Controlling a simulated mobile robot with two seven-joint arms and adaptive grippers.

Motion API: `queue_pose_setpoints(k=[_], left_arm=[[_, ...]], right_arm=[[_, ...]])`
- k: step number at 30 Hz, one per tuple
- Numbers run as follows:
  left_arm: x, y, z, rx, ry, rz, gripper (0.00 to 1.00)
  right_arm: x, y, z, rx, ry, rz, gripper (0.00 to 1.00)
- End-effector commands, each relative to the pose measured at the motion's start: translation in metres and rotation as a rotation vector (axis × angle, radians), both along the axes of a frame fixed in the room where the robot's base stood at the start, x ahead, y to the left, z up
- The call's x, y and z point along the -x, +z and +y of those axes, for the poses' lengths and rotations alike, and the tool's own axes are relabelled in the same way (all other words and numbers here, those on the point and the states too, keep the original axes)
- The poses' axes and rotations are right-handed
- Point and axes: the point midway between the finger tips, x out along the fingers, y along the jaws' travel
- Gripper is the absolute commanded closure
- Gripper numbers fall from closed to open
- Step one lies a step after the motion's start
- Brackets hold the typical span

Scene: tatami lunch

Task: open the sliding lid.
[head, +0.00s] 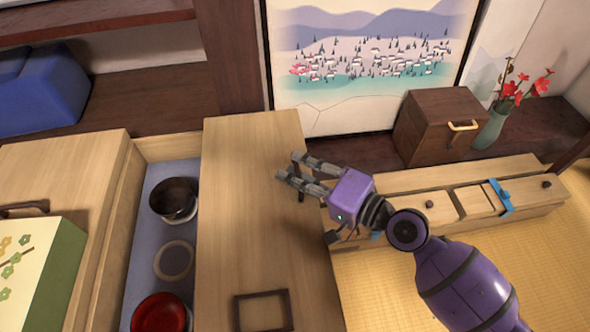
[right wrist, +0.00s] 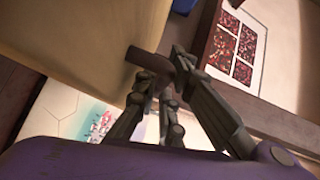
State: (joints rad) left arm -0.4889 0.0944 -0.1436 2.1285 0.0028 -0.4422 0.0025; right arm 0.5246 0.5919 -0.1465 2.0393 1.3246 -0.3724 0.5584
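A light-wood panel (head: 250,215), which looks like the sliding lid, lies over the chest, with a dark square frame (head: 263,311) near its front. Left of it the chest is open, showing a blue-grey floor. My right gripper (head: 287,166) is at the panel's right edge, its two fingers apart. In the right wrist view a dark brown bar (right wrist: 149,61) sticks out beside a light-wood surface (right wrist: 80,35), right by my right gripper's fingertips (right wrist: 160,76). I cannot tell whether they touch it. My left gripper is out of view.
A dark bowl (head: 175,197), a pale ring-shaped dish (head: 174,261) and a red bowl (head: 160,314) sit in the opening. A box with a floral print (head: 35,275) stands at left. A brown box (head: 440,125) and a flower vase (head: 491,130) stand behind on the right.

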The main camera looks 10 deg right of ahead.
Motion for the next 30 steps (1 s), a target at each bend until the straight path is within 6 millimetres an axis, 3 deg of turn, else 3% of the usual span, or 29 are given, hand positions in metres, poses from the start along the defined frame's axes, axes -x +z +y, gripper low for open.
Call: queue_pose_setpoints(k=[14,30], left_arm=[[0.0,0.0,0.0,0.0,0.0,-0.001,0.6],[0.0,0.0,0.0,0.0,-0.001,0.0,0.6]], right_arm=[[0.006,0.0,-0.006,0.002,0.0,0.001,0.83],[0.076,0.012,-0.075,-0.001,-0.003,0.004,0.83]])
